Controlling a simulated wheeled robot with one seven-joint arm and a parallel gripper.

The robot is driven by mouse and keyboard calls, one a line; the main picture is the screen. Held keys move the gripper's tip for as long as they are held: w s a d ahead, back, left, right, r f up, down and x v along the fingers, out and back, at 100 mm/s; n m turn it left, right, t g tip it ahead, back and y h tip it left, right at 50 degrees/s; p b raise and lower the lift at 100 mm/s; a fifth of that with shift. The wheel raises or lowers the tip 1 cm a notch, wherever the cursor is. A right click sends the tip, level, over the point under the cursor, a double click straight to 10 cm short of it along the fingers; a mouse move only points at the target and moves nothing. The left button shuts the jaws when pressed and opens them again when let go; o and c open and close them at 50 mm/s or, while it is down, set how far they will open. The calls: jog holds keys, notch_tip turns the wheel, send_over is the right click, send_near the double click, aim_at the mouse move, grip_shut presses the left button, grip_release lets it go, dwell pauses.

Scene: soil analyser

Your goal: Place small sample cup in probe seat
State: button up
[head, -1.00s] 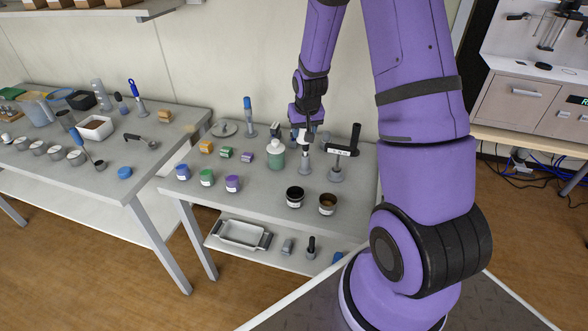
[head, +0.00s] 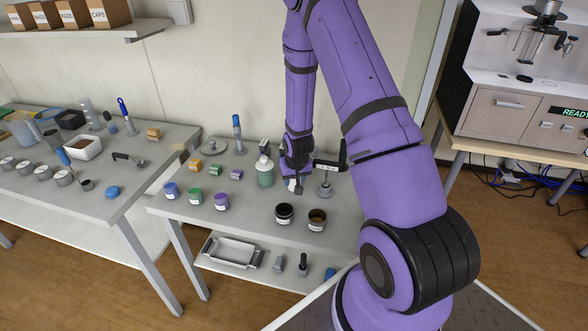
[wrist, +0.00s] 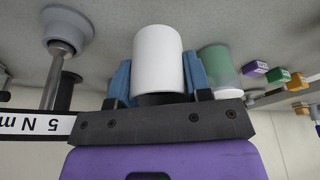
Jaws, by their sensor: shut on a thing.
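My gripper (wrist: 158,80) is shut on a white cylinder (wrist: 157,52), with a blue finger on each side and a dark part at its base. In the head view my gripper (head: 297,182) hangs low over the middle bench, behind the dark jar (head: 284,213) and the brown-filled jar (head: 317,219). I cannot tell whether the white cylinder is the small sample cup. Several small grey cups (head: 42,172) stand on the left bench. A machine (head: 510,110) with a READY display stands at the right; I cannot make out which part is the probe seat.
A black T-handled tool labelled 5 N m (head: 328,167) and a grey stand (head: 325,191) are close beside my gripper. A green bottle (head: 265,178) is on its other side. The bench front is partly clear.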

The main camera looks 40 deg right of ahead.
jog(key=shift+f, duration=2.35)
jog(key=shift+f, duration=0.1)
jog(key=o, duration=1)
